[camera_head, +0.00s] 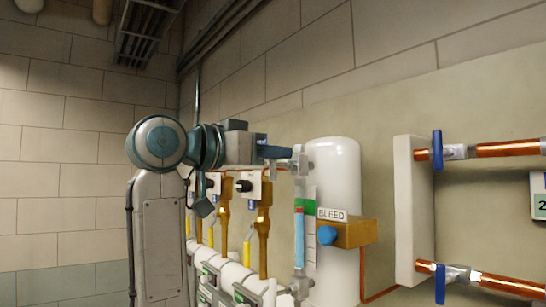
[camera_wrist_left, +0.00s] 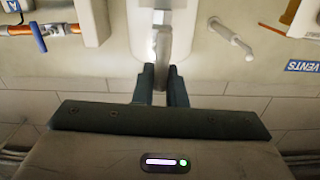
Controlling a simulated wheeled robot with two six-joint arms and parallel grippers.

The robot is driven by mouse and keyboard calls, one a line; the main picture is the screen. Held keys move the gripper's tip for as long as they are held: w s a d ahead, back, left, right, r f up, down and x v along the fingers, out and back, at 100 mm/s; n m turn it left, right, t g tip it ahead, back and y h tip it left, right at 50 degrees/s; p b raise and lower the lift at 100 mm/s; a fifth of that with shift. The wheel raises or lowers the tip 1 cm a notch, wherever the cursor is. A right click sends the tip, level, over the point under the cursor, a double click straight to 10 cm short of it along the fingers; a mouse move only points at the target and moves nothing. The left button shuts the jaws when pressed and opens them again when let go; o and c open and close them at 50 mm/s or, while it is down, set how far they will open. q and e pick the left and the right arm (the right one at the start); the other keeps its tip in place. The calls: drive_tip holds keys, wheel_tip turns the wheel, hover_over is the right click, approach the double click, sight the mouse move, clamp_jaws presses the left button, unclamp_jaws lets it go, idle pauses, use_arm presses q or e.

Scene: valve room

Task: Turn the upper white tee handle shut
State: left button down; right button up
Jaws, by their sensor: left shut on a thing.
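My left gripper (camera_head: 273,152) reaches in from the left at the height of the upper fitting (camera_head: 300,161) of the sight gauge (camera_head: 299,237), beside the white tank (camera_head: 338,185). In the left wrist view my two dark fingers (camera_wrist_left: 162,88) are shut on the pale upper tee handle (camera_wrist_left: 158,50), which runs between them in front of the white tank. The fingers and jaw hide most of the handle in the head view, so its angle is hard to tell. My right gripper is not in view.
A brass block marked BLEED with a blue knob (camera_head: 327,235) sits on the tank. Copper pipes with blue levers (camera_head: 437,151) are at the right. Brass valves with yellow handles (camera_head: 246,253) stand low behind my arm. The wall above the tank is bare.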

sight(279, 165)
use_arm(q)
drive_tip(key=m+b, duration=0.3)
drive_tip(key=b, duration=0.1)
drive_tip(key=s+m+b, duration=0.1)
drive_tip(key=m+b, duration=0.1)
drive_tip(key=shift+d+f+m+b, duration=0.3)
drive_tip(key=shift+f, duration=0.1)
drive_tip(key=shift+s+d+f+m+b, duration=0.1)
drive_tip(key=shift+f+m+b, duration=0.15)
drive_tip(key=shift+m+b, duration=1.35)
drive_tip(key=shift+s+d+f+m+b, duration=0.2)
drive_tip(key=shift+m+b, duration=0.65)
drive_tip(key=shift+m, duration=1.4)
drive_tip(key=shift+f+m+b, duration=0.3)
drive_tip(key=shift+m+b, duration=0.9)
drive_tip(key=shift+m, duration=0.75)
drive_tip(key=c, duration=1.5)
unclamp_jaws()
drive_tip(key=shift+s+a, duration=0.1)
